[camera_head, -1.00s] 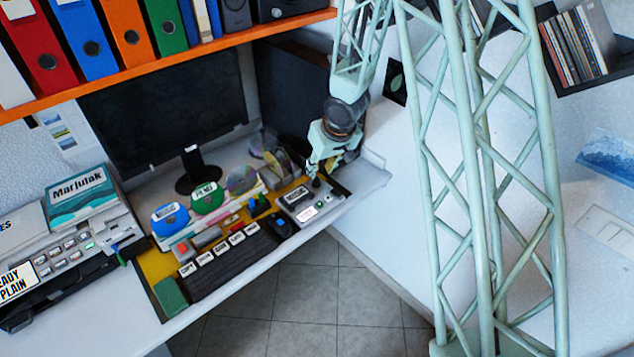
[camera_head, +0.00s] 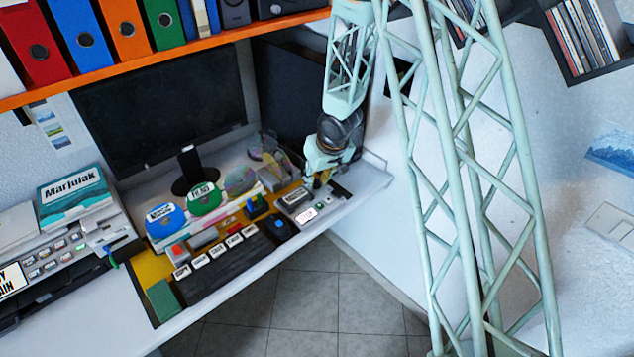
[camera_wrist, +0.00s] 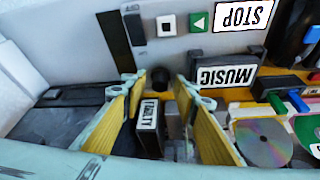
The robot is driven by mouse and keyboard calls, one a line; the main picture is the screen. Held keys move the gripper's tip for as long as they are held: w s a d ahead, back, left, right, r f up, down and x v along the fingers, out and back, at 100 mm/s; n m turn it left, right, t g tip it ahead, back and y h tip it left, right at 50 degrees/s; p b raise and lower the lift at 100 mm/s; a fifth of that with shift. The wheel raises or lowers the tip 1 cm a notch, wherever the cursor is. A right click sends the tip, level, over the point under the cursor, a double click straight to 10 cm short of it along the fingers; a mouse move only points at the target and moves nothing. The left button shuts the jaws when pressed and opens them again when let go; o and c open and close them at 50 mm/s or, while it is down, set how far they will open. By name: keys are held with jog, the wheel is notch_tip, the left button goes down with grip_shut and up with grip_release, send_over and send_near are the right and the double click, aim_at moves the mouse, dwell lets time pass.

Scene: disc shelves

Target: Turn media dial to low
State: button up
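A small black round knob (camera_wrist: 160,78), which looks like the media dial, is on the grey panel (camera_wrist: 185,50) in the wrist view. My gripper (camera_wrist: 158,84) is open, with its yellow-padded fingers on either side of the knob. Gaps show between the fingers and the knob, and I cannot tell whether they touch it. In the head view my gripper (camera_head: 318,183) is low over the right end of the desk devices, and the knob is hidden there. No dial markings are readable.
A MUSIC label (camera_wrist: 224,76) and a STOP label (camera_wrist: 243,15) are beside the knob. A block labelled FAULTY (camera_wrist: 148,118) shows between the fingers. A wall is close on the right.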

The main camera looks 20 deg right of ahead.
dwell(0.3)
jog(key=c, duration=0.9)
jog(key=shift+o, duration=0.2)
jog(key=shift+r+n+p, duration=0.15)
jog(key=shift+n+p, duration=0.45)
jog(key=shift+p, duration=1.75)
jog(key=n+y+p, duration=0.1)
jog(key=n+p, duration=0.1)
jog(key=p, duration=0.5)
jog(key=shift+d+g, duration=0.1)
jog(key=shift+g, duration=0.2)
jog(key=n+y+p, duration=0.1)
jog(key=n+p, duration=0.2)
jog(key=p, duration=0.5)
jog(key=shift+w+g, duration=0.1)
jog(key=shift+g, duration=0.2)
jog(key=shift+f+n+p, duration=0.2)
jog(key=shift+n+p, duration=0.4)
jog(key=shift+p, duration=1.15)
